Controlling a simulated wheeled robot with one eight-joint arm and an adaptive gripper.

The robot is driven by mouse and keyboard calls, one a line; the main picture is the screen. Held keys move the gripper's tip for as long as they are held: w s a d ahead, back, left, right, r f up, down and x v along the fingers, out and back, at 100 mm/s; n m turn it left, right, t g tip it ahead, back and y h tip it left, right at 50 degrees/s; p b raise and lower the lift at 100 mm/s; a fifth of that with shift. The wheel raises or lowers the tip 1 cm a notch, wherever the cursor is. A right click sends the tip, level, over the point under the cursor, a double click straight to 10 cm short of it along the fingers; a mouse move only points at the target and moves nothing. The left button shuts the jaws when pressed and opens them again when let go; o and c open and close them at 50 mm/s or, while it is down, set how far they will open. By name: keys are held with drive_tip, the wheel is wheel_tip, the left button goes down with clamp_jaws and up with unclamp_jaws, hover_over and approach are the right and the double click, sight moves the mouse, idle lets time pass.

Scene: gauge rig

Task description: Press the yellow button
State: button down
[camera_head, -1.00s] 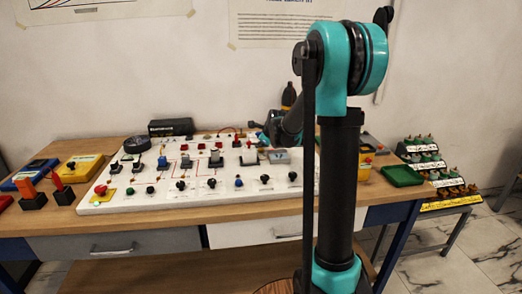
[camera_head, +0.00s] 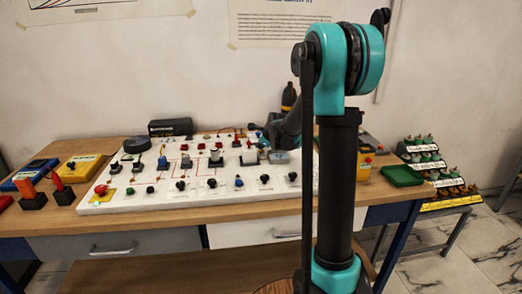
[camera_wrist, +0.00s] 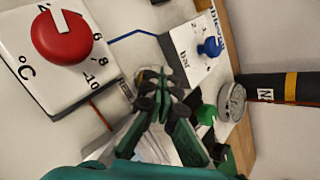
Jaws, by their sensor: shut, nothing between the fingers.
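The white panel board (camera_head: 230,204) lies on the wooden table in the head view, with many small buttons, knobs and switches. I cannot pick out a yellow button with certainty in either view. My gripper (camera_wrist: 160,88) is shut and empty in the wrist view, over the board between a red dial knob (camera_wrist: 63,37) on a °C scale and a blue knob (camera_wrist: 211,47) on a bar scale. A green knob or button (camera_wrist: 208,117) and a silver round part (camera_wrist: 232,100) show to its right. In the head view my gripper is not clearly visible, with my arm covering the board's right end.
A red mushroom knob on a yellow plate (camera_head: 104,198) sits at the board's front left. A yellow box (camera_head: 363,164) and a green tray (camera_head: 402,176) stand right of my arm. A black cylinder with a yellow band (camera_wrist: 289,87) is close right in the wrist view.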

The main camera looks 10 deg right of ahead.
sight(261, 151)
drive_tip(key=shift+r, duration=0.95)
drive_tip(key=shift+r, duration=2.5)
